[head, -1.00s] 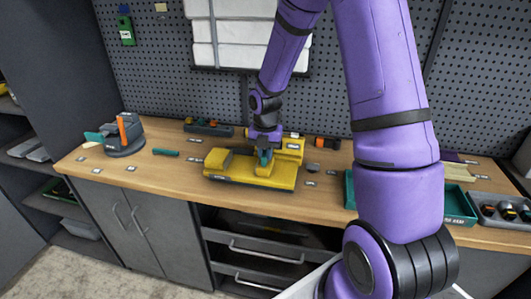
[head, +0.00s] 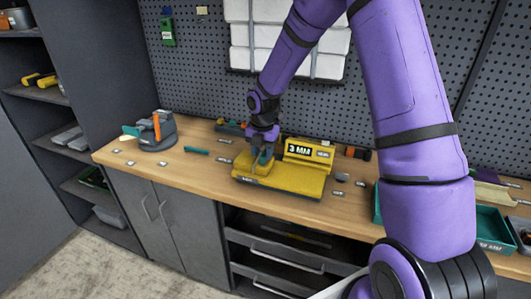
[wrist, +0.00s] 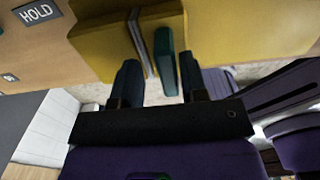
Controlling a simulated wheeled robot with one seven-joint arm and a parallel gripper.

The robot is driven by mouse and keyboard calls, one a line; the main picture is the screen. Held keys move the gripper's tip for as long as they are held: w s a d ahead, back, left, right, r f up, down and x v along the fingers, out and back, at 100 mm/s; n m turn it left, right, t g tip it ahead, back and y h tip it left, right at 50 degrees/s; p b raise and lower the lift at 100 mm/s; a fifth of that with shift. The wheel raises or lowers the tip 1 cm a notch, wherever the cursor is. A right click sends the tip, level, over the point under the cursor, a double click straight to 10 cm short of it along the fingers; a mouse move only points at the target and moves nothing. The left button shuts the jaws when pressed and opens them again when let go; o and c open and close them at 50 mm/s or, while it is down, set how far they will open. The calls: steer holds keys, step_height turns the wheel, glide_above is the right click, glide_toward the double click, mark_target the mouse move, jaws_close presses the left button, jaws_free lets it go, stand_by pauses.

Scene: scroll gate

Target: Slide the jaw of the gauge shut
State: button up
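The yellow gauge (head: 290,185) sits on the wooden bench, with a block marked "3 MM" (head: 308,150) at its back right. A lower yellow block (head: 250,168), which looks like the jaw, is at its left end. My gripper (head: 262,160) points down at this left block. In the wrist view, the two dark fingers of my gripper (wrist: 160,85) are apart. A teal upright piece (wrist: 165,60) and a thin grey plate (wrist: 140,45) show between or just beyond them, against yellow blocks (wrist: 235,28). I cannot tell if the fingers touch anything.
An orange and grey device (head: 155,130) stands at the bench's left end, with a small teal bar (head: 196,150) nearer. A teal tray (head: 492,228) is at the right. A "HOLD" label (wrist: 40,12) lies near the gauge. The pegboard rises behind.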

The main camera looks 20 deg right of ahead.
steer(key=shift+s+d+r, duration=0.1)
step_height(320, 180, up, 11)
steer(key=shift+f, duration=0.2)
stand_by(0.5)
stand_by(0.4)
steer(key=s+r+m+t+h, duration=0.1)
steer(key=s+r+m+t, duration=0.1)
steer(key=s+r+m, duration=1.2)
steer(key=s+r+m+t, duration=0.1)
steer(key=s+r+m, duration=0.1)
steer(key=s+m, duration=0.4)
steer(key=s+r+m+t+y, duration=0.1)
steer(key=s+m, duration=0.6)
steer(key=s, duration=0.7)
steer(key=shift+r+t, duration=0.6)
steer(key=shift+r, duration=0.3)
